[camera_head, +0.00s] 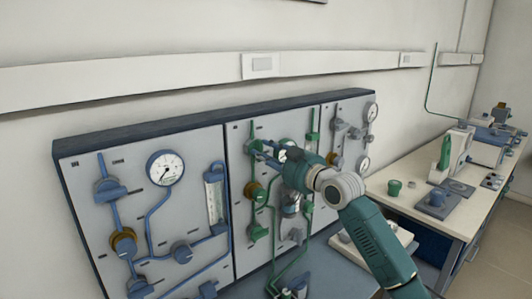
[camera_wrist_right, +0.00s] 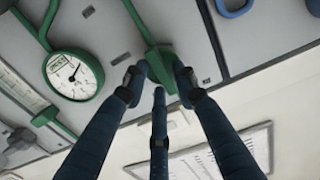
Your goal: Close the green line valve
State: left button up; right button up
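The green line (camera_head: 270,225) runs over the middle panel, with a gauge partly hidden behind my right gripper. My right gripper (camera_head: 258,150) is at the upper part of this line, its fingers pointing at the panel. In the right wrist view, a green valve handle (camera_wrist_right: 159,62) lies between the tips of my three dark fingers (camera_wrist_right: 160,82). One finger is on each side and one is below it. The side fingertips overlap the handle's edges, but I cannot tell whether they press on it. The green-rimmed gauge (camera_wrist_right: 72,75) is to the left. My left gripper is not in view.
The left panel (camera_head: 85,200) carries blue lines, a gauge (camera_head: 165,168) and a flow tube (camera_head: 215,197). The right panel (camera_head: 350,140) carries grey lines close to my right forearm. A bench (camera_head: 410,205) with lab equipment stands at the right.

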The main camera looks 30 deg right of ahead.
grip_shut()
jog(key=shift+n, duration=0.4)
jog(key=n+b, duration=0.1)
jog(key=n, duration=0.1)
jog(key=shift+n, duration=0.3)
jog(key=n, duration=0.2)
jog(key=shift+a+r+n, duration=0.1)
jog(key=shift+r+n, duration=0.05)
jog(key=shift+n, duration=0.25)
jog(key=n, duration=0.2)
jog(key=shift+n+p, duration=0.3)
jog(key=shift+p, duration=0.1)
jog(key=n+p, duration=0.1)
jog(key=n, duration=0.3)
jog(key=shift+a+r+n+p, duration=0.1)
jog(key=shift+a+n+p, duration=0.05)
jog(key=shift+n+p, duration=0.15)
jog(key=shift+a+n+p, duration=0.15)
jog(key=shift+n+p, duration=0.55)
jog(key=shift+n, duration=1.6)
jog(key=shift+f, duration=0.2)
